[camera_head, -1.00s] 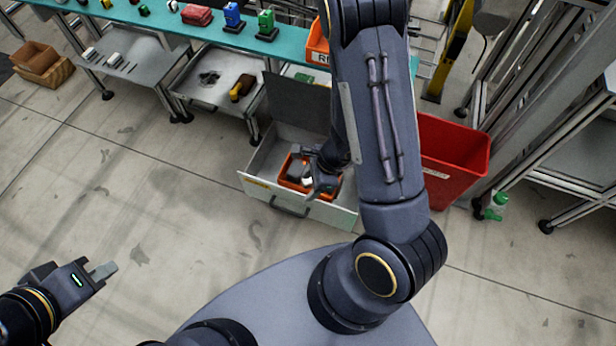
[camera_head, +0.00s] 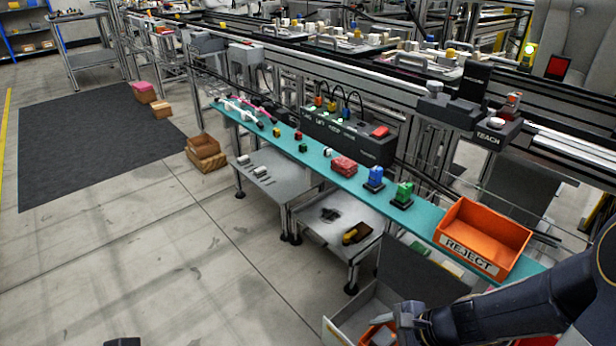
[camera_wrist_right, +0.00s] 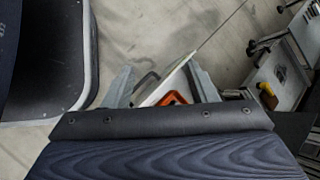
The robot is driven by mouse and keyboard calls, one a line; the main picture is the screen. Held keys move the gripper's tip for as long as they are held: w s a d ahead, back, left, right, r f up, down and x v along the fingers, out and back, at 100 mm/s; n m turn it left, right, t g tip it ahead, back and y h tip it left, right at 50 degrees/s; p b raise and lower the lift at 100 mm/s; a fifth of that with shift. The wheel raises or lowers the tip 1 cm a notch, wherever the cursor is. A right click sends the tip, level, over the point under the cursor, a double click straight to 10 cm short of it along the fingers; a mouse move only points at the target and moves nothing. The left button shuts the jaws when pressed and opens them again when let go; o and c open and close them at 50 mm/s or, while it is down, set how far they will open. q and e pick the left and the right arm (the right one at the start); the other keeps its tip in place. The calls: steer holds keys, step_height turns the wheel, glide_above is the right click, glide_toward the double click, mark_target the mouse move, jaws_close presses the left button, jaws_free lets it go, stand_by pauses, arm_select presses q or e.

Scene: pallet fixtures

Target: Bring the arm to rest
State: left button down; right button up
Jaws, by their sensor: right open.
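My right arm (camera_head: 510,308) reaches in from the right in the head view. Its gripper (camera_head: 404,318) is over the open grey drawer (camera_head: 345,318) at the bottom edge. In the right wrist view the two fingers stand apart, so the gripper (camera_wrist_right: 163,88) is open. The drawer's wall and handle (camera_wrist_right: 146,82) show between the fingers, with part of an orange bin (camera_wrist_right: 174,97) inside. I cannot tell how close the fingers are to them. Only a dark tip of what looks like my left gripper (camera_head: 122,342) shows at the bottom edge; its fingers are hidden.
A teal shelf (camera_head: 320,168) holds small parts and an orange REJECT bin (camera_head: 485,238) near my right arm. Below it are grey trays (camera_head: 345,225). Wooden boxes (camera_head: 205,153) stand on the floor. The floor at left is clear up to a dark mat (camera_head: 95,140).

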steer(key=s+r+n+y, duration=0.1)
steer(key=s+r+n, duration=0.4)
steer(key=r+n, duration=0.45)
steer(key=s+d+r+n+t+h+p, duration=0.1)
steer(key=s+d+r+n+t+h, duration=0.1)
steer(key=s+d+r+n+h, duration=0.4)
step_height(320, 180, up, 28)
steer(key=a+y+p, duration=0.1)
steer(key=p, duration=2.6)
steer(key=shift+s+a, duration=0.15)
steer(key=shift+s, duration=0.25)
steer(key=shift+m, duration=0.25)
steer(key=shift+c, duration=0.4)
